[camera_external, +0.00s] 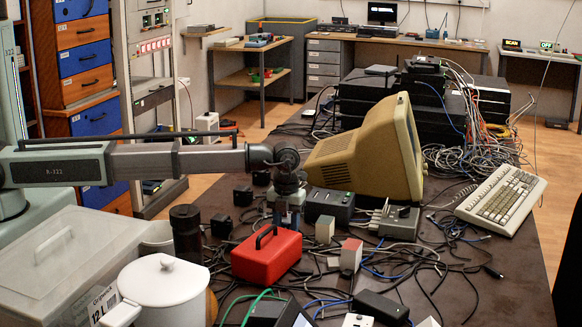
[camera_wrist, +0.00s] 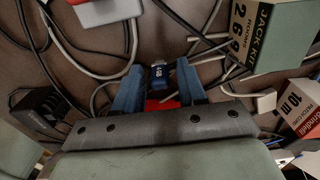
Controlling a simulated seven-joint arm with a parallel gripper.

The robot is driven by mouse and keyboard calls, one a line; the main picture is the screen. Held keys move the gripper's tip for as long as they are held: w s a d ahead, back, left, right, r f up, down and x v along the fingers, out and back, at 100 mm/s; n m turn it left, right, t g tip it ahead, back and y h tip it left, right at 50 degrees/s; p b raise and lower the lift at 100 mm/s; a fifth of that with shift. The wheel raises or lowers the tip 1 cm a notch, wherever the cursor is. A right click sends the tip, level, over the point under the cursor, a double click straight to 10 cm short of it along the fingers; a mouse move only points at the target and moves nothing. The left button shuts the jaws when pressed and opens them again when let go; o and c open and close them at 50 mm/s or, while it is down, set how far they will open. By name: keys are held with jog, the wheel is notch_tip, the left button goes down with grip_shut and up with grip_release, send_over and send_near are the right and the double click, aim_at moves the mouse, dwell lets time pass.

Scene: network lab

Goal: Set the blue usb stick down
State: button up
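The blue usb stick (camera_wrist: 162,79) shows in the wrist view between the two blue-grey fingers of my gripper (camera_wrist: 160,88). It has white lettering and a pale metal end pointing away from the palm. The fingers flank it closely on both sides, and my gripper looks shut on it. In the external view my gripper (camera_external: 289,216) points down over the cluttered table, just behind the red cash box (camera_external: 266,257). The stick cannot be made out there. How far the fingertips are above the tabletop is hard to tell.
Dark and grey cables cover much of the table (camera_external: 470,297). Small cartons (camera_external: 351,256), a black power unit (camera_external: 329,206) and a grey switch box (camera_external: 394,222) stand near my gripper. A beige monitor (camera_external: 365,150) is behind it, a white lidded pot (camera_external: 165,290) at front left.

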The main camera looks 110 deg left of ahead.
jog(key=shift+r, duration=0.1)
notch_tip(320, 180, up, 12)
jog(key=shift+r, duration=0.1)
dwell(0.7)
